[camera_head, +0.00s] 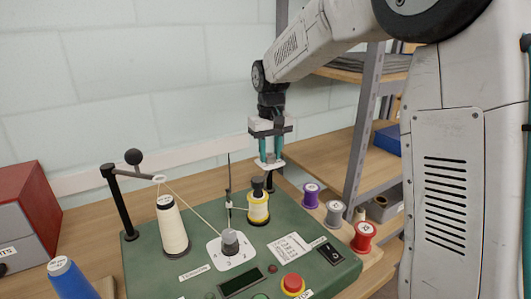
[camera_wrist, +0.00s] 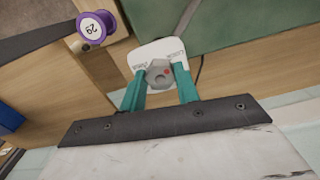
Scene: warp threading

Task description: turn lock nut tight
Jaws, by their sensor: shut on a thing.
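In the head view, my gripper (camera_head: 270,161) points down at the plate behind the green machine, and the fingers mostly hide the nut.
A yellow-banded spool (camera_head: 258,209) stands in front of my gripper. Purple (camera_head: 311,195), grey (camera_head: 334,212) and red (camera_head: 363,236) spools line the right side. A cream thread cone (camera_head: 172,228), a numbered dial (camera_head: 231,244) and a red button (camera_head: 293,283) are at the front. Shelving stands behind right.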

